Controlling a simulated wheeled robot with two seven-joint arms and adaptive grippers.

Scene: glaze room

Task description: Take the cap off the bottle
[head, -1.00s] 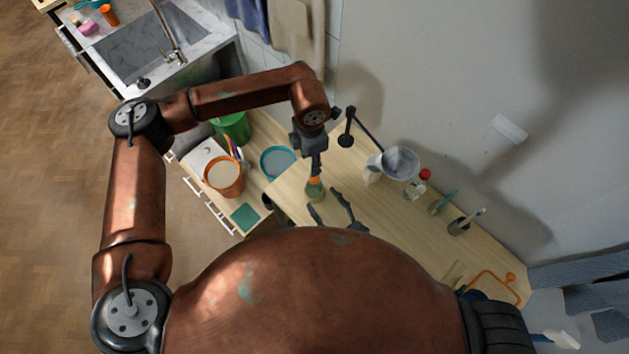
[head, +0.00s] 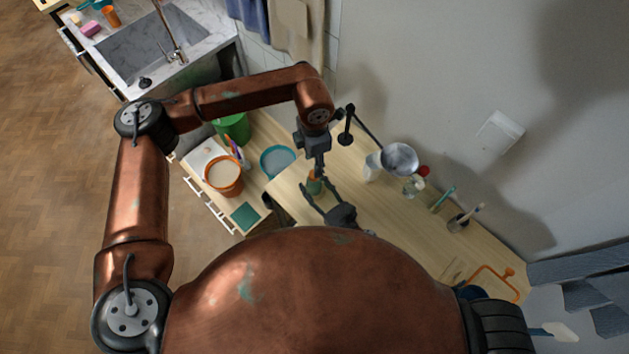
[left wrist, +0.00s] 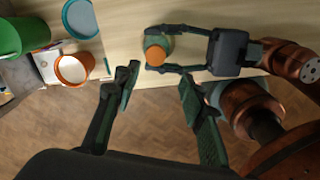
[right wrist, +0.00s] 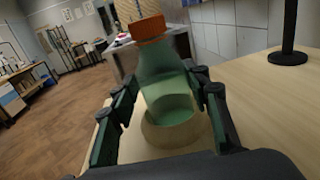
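The green see-through bottle (right wrist: 168,92) stands upright on the wooden table, its orange cap (right wrist: 148,28) on top. In the left wrist view the cap (left wrist: 155,55) shows from above. My right gripper (right wrist: 165,90) is open, with one finger on each side of the bottle's body; I cannot tell whether either finger touches it. My left gripper (left wrist: 160,82) is open and empty above the bottle, with the cap just beyond its fingertips.
A blue round basin (head: 277,161), an orange bucket (head: 223,176) and a green bucket (head: 233,127) stand left of the bottle. A black stand (head: 347,128), a grey bowl (head: 399,158) and a red-capped jar (head: 413,186) are to the right. The table's right middle is mostly clear.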

